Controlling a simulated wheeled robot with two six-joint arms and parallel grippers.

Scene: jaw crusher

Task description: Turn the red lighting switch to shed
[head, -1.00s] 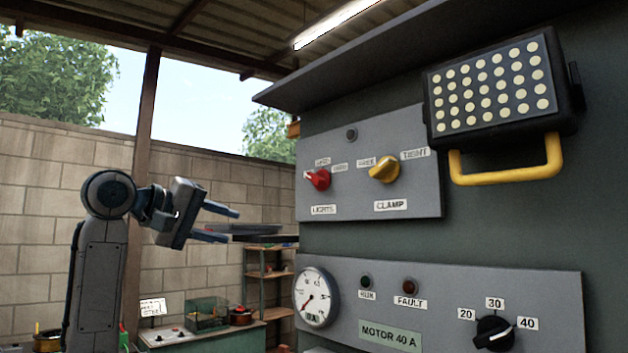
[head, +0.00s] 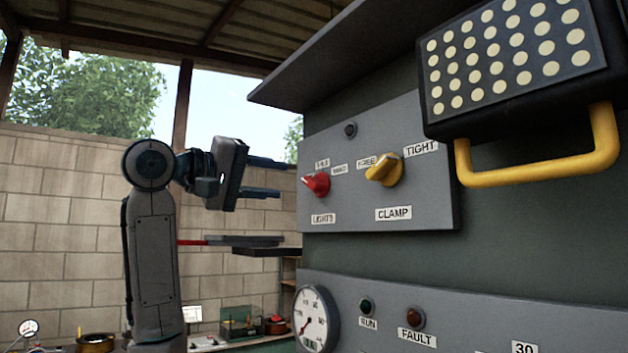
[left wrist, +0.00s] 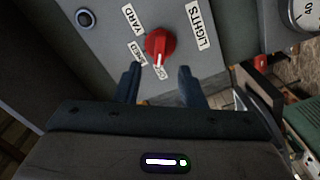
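The red lighting switch (head: 316,184) is on the grey upper panel (head: 420,215), above a LIGHTS label. The SHED label (left wrist: 137,53) is beside that one, and the YARD label (left wrist: 127,18) is farther round. My left gripper (head: 286,178) is open and empty, left of the switch and pointing at it. In the left wrist view its fingertips (left wrist: 160,68) lie either side below the knob, apart from it. My right gripper is not in view.
A yellow CLAMP switch (head: 384,170) is just right of the red one. A lamp box (head: 490,120) with a yellow handle (head: 545,170) juts out at the right. A hood (head: 330,75) overhangs the panel. A gauge (head: 315,320) is below.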

